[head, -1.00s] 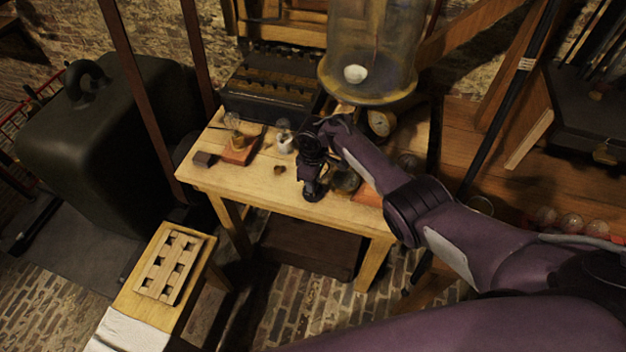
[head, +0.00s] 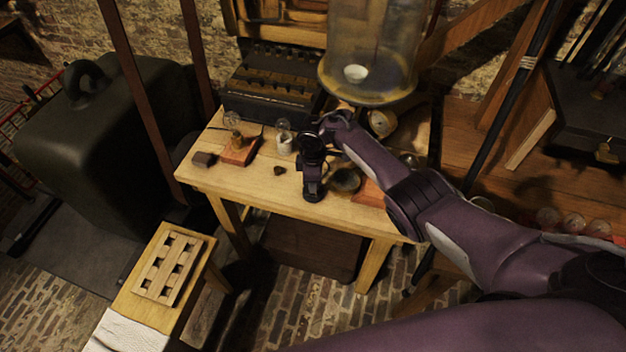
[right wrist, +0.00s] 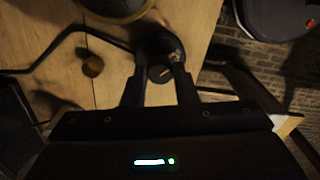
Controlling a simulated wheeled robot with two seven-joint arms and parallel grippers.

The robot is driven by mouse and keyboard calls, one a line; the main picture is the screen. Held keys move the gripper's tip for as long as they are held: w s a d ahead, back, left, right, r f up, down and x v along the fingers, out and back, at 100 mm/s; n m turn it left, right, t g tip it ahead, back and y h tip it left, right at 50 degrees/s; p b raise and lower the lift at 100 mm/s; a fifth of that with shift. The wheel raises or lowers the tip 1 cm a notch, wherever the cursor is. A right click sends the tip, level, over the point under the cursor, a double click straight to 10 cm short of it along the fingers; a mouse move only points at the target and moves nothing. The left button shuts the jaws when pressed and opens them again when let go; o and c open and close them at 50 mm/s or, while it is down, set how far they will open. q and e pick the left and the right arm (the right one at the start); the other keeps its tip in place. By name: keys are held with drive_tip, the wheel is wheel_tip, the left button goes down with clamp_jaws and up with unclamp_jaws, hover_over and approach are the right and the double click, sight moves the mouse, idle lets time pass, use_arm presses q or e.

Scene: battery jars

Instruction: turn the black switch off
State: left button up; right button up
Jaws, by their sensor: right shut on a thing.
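My right gripper (head: 312,182) reaches down to the light wooden table (head: 240,189) from above. In the right wrist view its two fingers (right wrist: 160,88) close around a small dark, rounded piece, which I take to be the black switch (right wrist: 160,71). In the head view the gripper and wrist cover most of that spot, so the switch's setting cannot be read. My left gripper is not in view.
Left of the gripper are a small brown piece (head: 280,170), a white jar (head: 284,145), a reddish board (head: 240,156) and a dark block (head: 204,159). A dark round object (head: 345,181) stands close on its right. A large glass jar (head: 370,50) stands behind.

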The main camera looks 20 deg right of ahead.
drive_tip(key=o, duration=1)
wheel_tip(320, 180, up, 8)
drive_tip(key=shift+f+p, duration=0.1)
drive_tip(key=shift+p, duration=0.8)
